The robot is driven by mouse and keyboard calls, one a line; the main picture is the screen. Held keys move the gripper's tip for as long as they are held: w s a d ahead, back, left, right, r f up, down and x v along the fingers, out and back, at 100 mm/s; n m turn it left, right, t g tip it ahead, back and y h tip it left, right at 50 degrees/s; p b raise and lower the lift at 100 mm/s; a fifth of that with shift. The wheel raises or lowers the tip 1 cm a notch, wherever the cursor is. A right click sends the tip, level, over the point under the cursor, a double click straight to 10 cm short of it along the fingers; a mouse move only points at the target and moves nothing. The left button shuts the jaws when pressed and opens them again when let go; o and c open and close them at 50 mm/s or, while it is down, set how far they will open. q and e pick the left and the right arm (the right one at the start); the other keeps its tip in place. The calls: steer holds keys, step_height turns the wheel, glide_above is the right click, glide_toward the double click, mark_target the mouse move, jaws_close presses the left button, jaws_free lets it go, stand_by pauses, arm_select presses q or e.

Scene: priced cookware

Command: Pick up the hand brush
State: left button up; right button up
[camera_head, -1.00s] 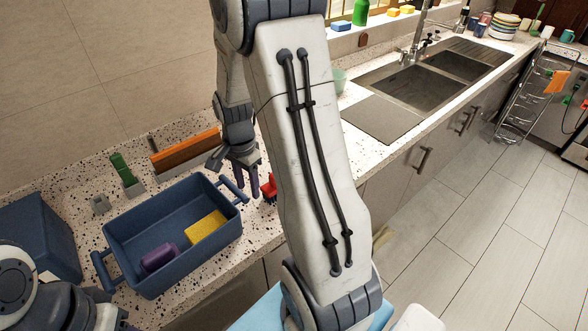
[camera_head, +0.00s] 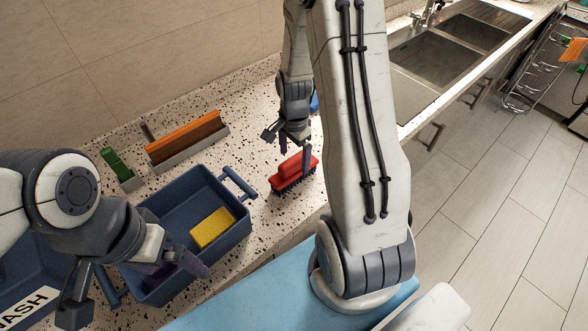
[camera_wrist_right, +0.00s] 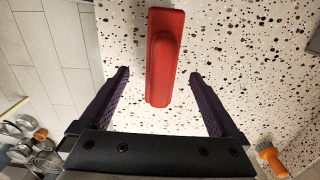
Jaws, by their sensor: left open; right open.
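The red hand brush (camera_head: 294,175) lies on the speckled counter, bristles down, to the right of the blue tub. My right gripper (camera_head: 295,153) is open just above and behind it. In the right wrist view the red brush (camera_wrist_right: 165,55) extends lengthwise between the spread purple fingers of my right gripper (camera_wrist_right: 159,76), with a gap on each side. The brush looks untouched. My left gripper (camera_head: 140,289) is open at the lower left, over the near left part of the tub, and hides some of it.
The blue tub (camera_head: 179,193) holds a yellow sponge (camera_head: 212,228). An orange block in a grey holder (camera_head: 188,154) and a green piece (camera_head: 115,163) stand behind it. An orange-handled item (camera_wrist_right: 271,158) shows in the right wrist view. The sink (camera_head: 430,55) is farther right.

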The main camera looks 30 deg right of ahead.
steer(key=shift+f, duration=0.3)
step_height(320, 180, down, 3)
steer(key=shift+w+d+f+p, duration=0.1)
steer(key=shift+w+p, duration=0.05)
steer(key=shift+p, duration=0.65)
steer(key=shift+f, duration=0.6)
jaws_close()
